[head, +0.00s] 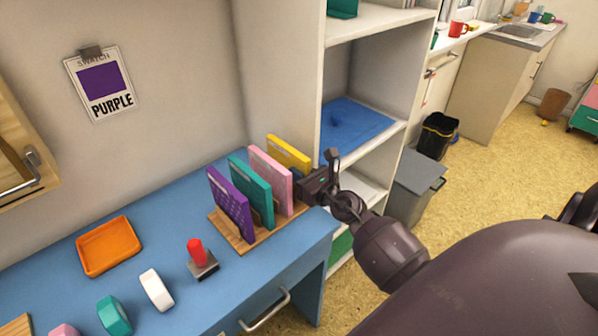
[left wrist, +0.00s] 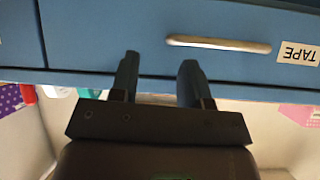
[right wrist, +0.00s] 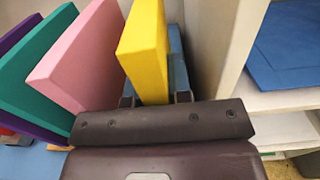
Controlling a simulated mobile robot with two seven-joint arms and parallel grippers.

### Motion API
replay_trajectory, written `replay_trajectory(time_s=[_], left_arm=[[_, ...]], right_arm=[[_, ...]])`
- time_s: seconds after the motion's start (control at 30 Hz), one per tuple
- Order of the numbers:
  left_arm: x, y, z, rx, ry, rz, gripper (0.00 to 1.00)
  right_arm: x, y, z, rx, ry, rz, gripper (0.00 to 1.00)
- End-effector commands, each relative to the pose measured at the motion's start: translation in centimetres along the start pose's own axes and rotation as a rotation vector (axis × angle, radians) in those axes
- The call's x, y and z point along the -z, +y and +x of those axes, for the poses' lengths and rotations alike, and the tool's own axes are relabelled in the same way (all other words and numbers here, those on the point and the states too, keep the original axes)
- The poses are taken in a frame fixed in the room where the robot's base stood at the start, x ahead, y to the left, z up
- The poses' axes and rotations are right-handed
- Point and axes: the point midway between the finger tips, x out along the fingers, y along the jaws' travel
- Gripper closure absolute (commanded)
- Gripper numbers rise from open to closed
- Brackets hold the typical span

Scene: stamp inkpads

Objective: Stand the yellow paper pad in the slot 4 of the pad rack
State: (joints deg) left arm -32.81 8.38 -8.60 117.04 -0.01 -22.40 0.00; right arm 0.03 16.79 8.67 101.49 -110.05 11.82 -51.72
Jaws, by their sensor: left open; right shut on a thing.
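The yellow paper pad (head: 289,152) stands nearly upright at the far end of the wooden pad rack (head: 262,235), behind the pink pad (head: 268,178). My right gripper (head: 308,187) is shut on the yellow pad's near edge, and the right wrist view shows the pad (right wrist: 144,50) between the two fingers. The pad's lower edge is hidden, so I cannot tell whether it rests in the slot. A teal pad (head: 250,187) and a purple pad (head: 230,203) stand nearer in the rack. My left gripper (left wrist: 158,78) is open and empty, facing a blue drawer front.
The blue desk (head: 180,220) carries an orange tray (head: 108,246), a red-handled stamp (head: 200,260) and tape rolls (head: 156,290). A white shelf unit (head: 333,100) stands right behind the rack. A grey bin (head: 412,190) is on the floor beyond. A drawer handle (left wrist: 218,43) faces my left gripper.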

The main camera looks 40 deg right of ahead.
Motion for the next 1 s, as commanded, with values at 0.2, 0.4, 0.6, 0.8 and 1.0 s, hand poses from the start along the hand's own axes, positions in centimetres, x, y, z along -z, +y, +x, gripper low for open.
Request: replay_trajectory(time_s=[0.2,0.4,0.6,0.8,1.0], left_arm=[[-0.5,0.0,-0.1,0.001,-0.010,0.000,0.57],[-0.5,0.0,-0.1,0.001,-0.011,0.000,0.57],[-0.6,0.0,-0.1,0.001,-0.012,-0.001,0.57],[-0.6,0.0,-0.1,0.001,-0.012,-0.001,0.57],[-0.7,0.0,-0.1,0.001,-0.014,-0.001,0.57]], right_arm=[[-0.1,0.0,0.0,0.000,-0.002,0.000,1.00],[-0.1,0.0,0.0,0.000,-0.001,0.000,0.51],[0.1,0.0,0.0,0.000,0.002,0.000,0.51],[0.1,0.0,-0.8,0.000,0.003,-0.001,0.51],[0.2,-0.1,-3.6,0.000,0.004,-0.002,0.51]])
